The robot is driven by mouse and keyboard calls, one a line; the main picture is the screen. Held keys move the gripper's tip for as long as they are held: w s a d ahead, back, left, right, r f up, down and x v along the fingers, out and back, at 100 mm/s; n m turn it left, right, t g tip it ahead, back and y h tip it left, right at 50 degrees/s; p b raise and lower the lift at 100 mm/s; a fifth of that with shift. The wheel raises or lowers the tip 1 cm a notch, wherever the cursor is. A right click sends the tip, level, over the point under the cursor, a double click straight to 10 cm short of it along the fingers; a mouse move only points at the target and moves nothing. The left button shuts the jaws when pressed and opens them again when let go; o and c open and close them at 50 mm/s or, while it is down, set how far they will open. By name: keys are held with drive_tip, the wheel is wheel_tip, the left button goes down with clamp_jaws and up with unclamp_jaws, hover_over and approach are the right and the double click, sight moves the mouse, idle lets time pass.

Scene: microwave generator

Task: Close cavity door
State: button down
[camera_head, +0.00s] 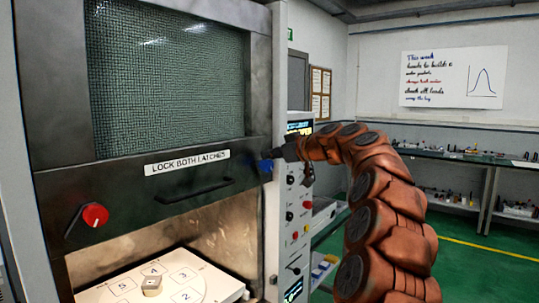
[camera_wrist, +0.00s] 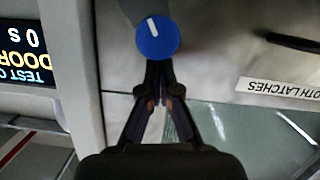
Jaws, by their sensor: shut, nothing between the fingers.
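The cavity door (camera_head: 60,160) is a dark metal panel with a green mesh window (camera_head: 165,75), a black handle (camera_head: 195,190) and a label reading "LOCK BOTH LATCHES". It stands raised, and the lit cavity shows open below it. A red knob (camera_head: 95,215) is at its lower left. A blue knob (camera_head: 266,166) is at its right edge, partly hidden by my gripper; it shows whole in the wrist view (camera_wrist: 157,40), its white mark near upright. My gripper (camera_wrist: 158,68) is shut and empty, its tips at the blue knob's edge. I cannot tell whether they touch it.
A white numbered plate (camera_head: 205,291) with a small metal block (camera_head: 151,286) lies in the cavity. A control panel (camera_head: 297,220) with knobs and displays stands right of the door. Benches (camera_head: 480,160) with small items line the far wall. Green floor lies open at right.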

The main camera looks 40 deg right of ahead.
drive_tip(key=shift+f, duration=0.15)
wheel_tip(320, 180, down, 50)
drive_tip(key=b, duration=4.5)
drive_tip(key=shift+b, duration=0.35)
drive_tip(key=s+d+r+p, duration=0.1)
drive_tip(key=s+r+p, duration=0.3)
drive_tip(key=s+r, duration=0.3)
drive_tip(key=s, duration=0.2)
drive_tip(key=shift+s+r, duration=0.15)
drive_tip(key=shift+s, duration=0.2)
